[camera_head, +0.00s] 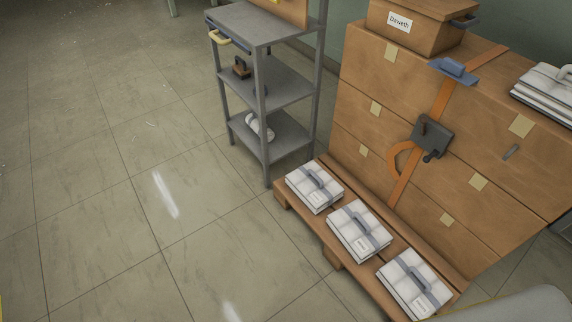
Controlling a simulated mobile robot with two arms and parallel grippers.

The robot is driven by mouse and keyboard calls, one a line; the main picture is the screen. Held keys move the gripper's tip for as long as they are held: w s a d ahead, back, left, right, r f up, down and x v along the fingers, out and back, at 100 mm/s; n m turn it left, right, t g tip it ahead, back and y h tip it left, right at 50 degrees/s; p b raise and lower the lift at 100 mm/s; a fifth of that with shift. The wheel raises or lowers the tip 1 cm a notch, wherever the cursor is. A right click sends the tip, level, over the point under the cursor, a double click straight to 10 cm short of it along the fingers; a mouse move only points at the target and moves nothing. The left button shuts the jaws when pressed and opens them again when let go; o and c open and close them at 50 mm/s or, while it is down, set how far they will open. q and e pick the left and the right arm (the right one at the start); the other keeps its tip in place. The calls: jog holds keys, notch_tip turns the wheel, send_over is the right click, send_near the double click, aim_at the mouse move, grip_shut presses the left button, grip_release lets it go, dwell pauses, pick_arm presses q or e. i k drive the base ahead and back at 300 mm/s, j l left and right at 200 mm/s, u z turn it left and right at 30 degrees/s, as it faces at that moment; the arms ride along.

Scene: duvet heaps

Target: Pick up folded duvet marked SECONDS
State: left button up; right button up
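Three folded white duvets with grey straps, handles and small white tags lie in a row on a low wooden pallet (333,255). The far one (300,190) is at the pallet's left end, the middle one (346,226) follows, and the near one (403,280) is toward the bottom right. The tags are too small to read, so I cannot tell which is marked SECONDS. Another folded white bundle (544,99) lies on top of the large wooden crate at the right edge, partly cut off. Neither of my grippers is in view.
The large crate (395,110), with an orange strap and dark buckle, stands directly behind the pallet. A labelled box (420,35) sits on it. A grey shelf unit (268,98) holds a white roll (262,128) and small items. The tiled floor at left is clear.

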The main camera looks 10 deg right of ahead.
aim_at(313, 185)
jog(key=i+u, duration=0.1)
jog(key=i, duration=0.85)
